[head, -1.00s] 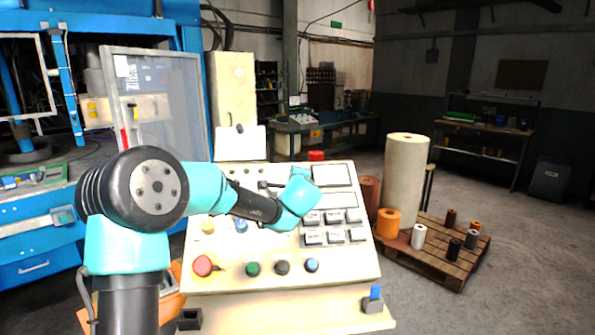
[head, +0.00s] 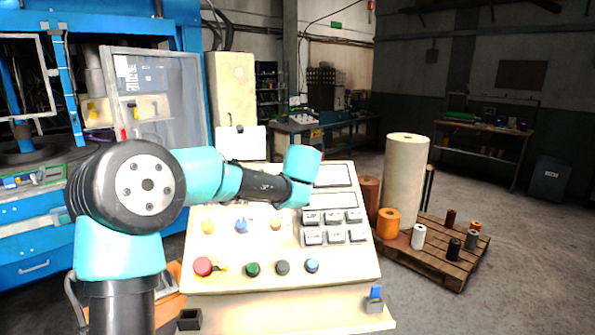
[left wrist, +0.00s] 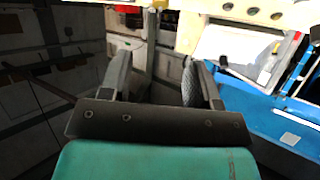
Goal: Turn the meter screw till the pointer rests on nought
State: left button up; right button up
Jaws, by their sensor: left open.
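The cream control console (head: 345,265) stands in front of me with its sloped face towards me. Its upper right has dark-framed windows (head: 335,175), partly covered by my arm. I cannot make out a meter pointer or its screw in either view. My left arm reaches across the upper console, and its wrist hides the gripper in the head view. In the left wrist view my left gripper (left wrist: 158,78) is open, with nothing between its fingers. My right gripper is not in view.
The console bears a red button (head: 202,266), a green button (head: 252,269), a blue knob (head: 241,226) and several grey keys (head: 334,226). A pallet (head: 450,262) with rolls stands to the right. A blue machine (head: 35,245) stands at the left.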

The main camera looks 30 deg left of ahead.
pick_arm(q)
jog(key=shift+w, duration=0.1)
jog(key=x, duration=1.7)
jog(key=shift+a+f, duration=0.1)
jog(key=shift+f, duration=0.1)
jog(key=shift+c, duration=0.2)
